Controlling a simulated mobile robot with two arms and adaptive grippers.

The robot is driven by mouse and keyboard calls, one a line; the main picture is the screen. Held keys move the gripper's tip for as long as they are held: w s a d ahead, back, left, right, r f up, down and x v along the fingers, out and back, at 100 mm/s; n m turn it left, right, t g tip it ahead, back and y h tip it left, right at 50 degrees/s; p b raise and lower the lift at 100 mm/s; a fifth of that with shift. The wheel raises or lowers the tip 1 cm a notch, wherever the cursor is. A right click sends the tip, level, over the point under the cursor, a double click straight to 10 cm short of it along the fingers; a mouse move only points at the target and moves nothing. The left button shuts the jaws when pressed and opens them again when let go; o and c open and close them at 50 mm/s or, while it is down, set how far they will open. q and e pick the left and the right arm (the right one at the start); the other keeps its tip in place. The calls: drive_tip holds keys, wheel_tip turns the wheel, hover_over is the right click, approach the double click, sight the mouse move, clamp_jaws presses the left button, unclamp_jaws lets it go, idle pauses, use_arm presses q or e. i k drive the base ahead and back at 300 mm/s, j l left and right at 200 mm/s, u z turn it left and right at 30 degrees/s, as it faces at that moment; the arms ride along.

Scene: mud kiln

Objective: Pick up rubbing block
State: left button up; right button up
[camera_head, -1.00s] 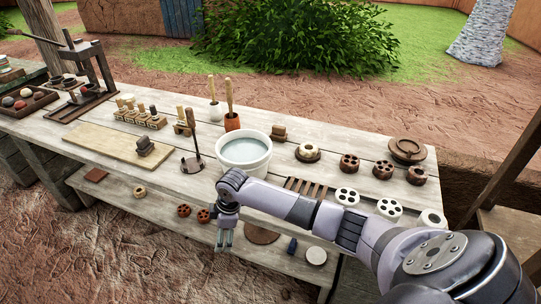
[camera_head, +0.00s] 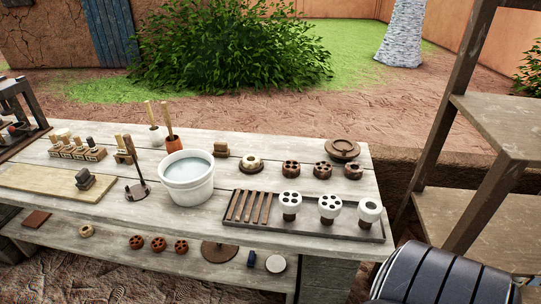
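I cannot tell for sure which thing is the rubbing block. A small dark grey block with a raised top (camera_head: 85,180) rests on the pale wooden board (camera_head: 40,182) at the left of the table. A small brown block (camera_head: 221,149) stands behind the white bucket. A small dark blue piece (camera_head: 251,258) is on the lower shelf. Neither of my grippers is in view. Only a dark part of my arm shows at the bottom right.
The white bucket of water (camera_head: 187,183) stands mid-table, beside an upright dark tool on a base (camera_head: 137,190). A slatted tray (camera_head: 362,231) holds white pieces with holes. Several brown round pieces stand behind it. A wooden shelf rack (camera_head: 480,190) rises at the right.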

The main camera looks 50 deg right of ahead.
sight(85, 180)
drive_tip(key=i+l+z, duration=0.1)
drive_tip(key=z, duration=0.35)
drive_tip(key=i+z, duration=0.3)
drive_tip(key=z, duration=0.15)
drive_tip(key=i+j+z, duration=0.1)
drive_tip(key=z, duration=0.35)
drive_tip(key=i+j, duration=0.25)
drive_tip(key=i, duration=0.2)
drive_tip(key=i+j, duration=0.2)
drive_tip(key=i, duration=0.25)
drive_tip(key=j+u, duration=1.05)
drive_tip(key=k+l, duration=0.05)
drive_tip(key=l, duration=0.05)
